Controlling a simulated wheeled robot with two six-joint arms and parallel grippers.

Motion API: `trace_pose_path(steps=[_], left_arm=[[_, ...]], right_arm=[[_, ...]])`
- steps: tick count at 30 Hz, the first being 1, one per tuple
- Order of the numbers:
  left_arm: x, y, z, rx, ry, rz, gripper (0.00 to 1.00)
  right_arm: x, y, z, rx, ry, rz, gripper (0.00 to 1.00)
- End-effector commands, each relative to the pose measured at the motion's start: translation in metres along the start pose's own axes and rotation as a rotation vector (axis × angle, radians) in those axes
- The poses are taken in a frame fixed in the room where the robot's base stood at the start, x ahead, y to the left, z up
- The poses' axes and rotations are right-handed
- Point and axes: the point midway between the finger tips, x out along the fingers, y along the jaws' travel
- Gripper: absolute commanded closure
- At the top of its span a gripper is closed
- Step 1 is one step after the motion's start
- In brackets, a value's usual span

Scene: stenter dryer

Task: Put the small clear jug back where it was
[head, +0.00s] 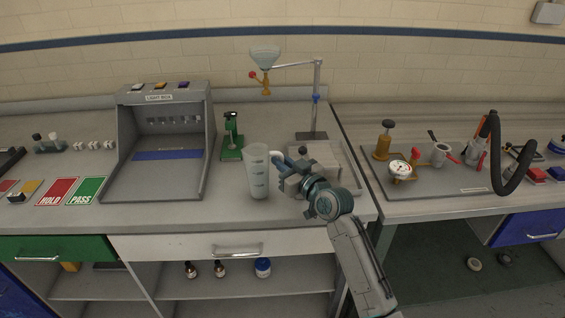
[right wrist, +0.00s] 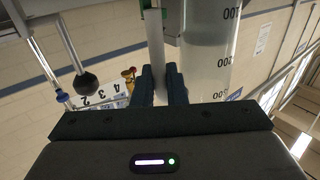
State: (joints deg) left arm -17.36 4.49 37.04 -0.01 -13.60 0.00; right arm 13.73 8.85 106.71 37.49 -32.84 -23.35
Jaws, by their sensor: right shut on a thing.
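The small clear jug (head: 258,175) is upright over the front of the middle bench, right of the grey light box. Whether its base touches the bench top is hard to tell. My right gripper (head: 281,162) comes from the right and is shut on the jug's handle. In the right wrist view the jug (right wrist: 208,62), with printed graduations, stands beside the fingers (right wrist: 162,85), and the pale handle strip (right wrist: 156,45) passes between them. My left gripper is not in view.
The light box (head: 156,150) is left of the jug, with a green stand (head: 231,137) behind it. A grey tray (head: 333,165) and a retort stand (head: 316,100) holding a funnel (head: 265,58) are behind my right gripper. Bare bench lies in front of the jug.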

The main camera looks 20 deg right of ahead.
Motion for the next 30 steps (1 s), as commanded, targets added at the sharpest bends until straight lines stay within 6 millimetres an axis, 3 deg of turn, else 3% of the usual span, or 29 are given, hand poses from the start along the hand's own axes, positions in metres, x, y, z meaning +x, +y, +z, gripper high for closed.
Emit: trace_pose_path(steps=[13,14,16,17,27,30], left_arm=[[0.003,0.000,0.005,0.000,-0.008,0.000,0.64],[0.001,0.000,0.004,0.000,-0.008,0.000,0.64],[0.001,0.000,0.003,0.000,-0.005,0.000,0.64],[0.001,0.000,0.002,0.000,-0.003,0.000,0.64],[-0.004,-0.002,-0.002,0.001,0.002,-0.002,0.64],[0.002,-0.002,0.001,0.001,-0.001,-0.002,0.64]], right_arm=[[0.000,0.000,0.011,-0.001,0.003,0.000,1.00],[0.000,0.000,0.010,-0.001,0.002,0.000,0.82],[0.000,0.000,0.010,-0.001,0.001,0.000,0.69],[0.000,0.000,0.010,-0.001,0.001,0.000,0.67],[0.000,0.000,0.006,-0.001,0.001,0.000,0.67],[-0.013,0.000,0.010,-0.005,0.000,0.001,0.67]])
